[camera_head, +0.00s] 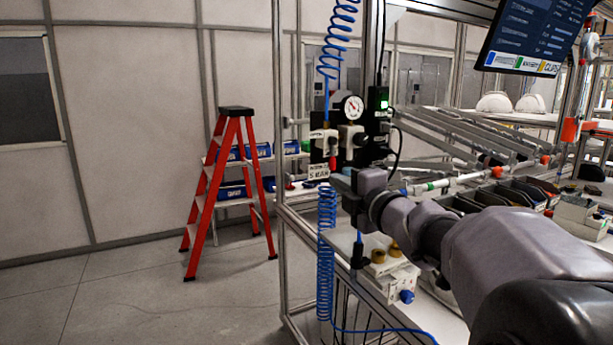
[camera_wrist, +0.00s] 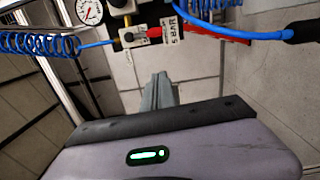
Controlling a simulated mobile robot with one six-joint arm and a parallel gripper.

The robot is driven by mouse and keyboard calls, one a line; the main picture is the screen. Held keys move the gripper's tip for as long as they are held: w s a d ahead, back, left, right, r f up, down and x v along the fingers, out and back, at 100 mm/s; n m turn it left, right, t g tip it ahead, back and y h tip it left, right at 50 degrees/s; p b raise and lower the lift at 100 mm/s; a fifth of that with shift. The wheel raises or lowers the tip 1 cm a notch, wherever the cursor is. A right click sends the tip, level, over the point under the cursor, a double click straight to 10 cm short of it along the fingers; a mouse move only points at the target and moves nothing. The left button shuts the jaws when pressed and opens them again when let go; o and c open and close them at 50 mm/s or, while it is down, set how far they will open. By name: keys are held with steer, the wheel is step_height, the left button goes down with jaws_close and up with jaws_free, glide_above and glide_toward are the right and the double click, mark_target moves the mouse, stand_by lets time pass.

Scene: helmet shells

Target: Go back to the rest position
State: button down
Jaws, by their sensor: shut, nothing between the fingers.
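My gripper (camera_head: 342,184) is at the left end of my arm, in front of the bench frame and just below the air panel with its gauge. In the wrist view my gripper (camera_wrist: 158,92) shows as grey fingers beyond a dark plate. The fingers are together with nothing between them. The arm reaches in from the lower right, over the bench. Whether the gripper touches the panel cannot be told.
A pressure gauge (camera_head: 352,107) and a coiled blue hose (camera_head: 326,245) hang close by the gripper. A white block with knobs (camera_head: 392,272) is below the arm. A red stepladder (camera_head: 231,185) stands at the left, with free floor before it. A screen (camera_head: 537,38) hangs upper right.

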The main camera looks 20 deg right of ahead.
stand_by(0.4)
steer(key=s+a+f+m+g+y, duration=0.1)
steer(key=s+a+f+m+g, duration=0.5)
steer(key=s+a+f+m, duration=0.5)
steer(key=s+a+f+m+g+y, duration=0.1)
steer(key=s+a+f+m+g, duration=0.5)
steer(key=s+a+f+m, duration=0.5)
steer(key=s+a, duration=0.2)
steer(key=s, duration=0.5)
steer(key=shift+s+a+f+m, duration=0.15)
steer(key=shift+s+f+m, duration=0.1)
steer(key=shift+m, duration=0.15)
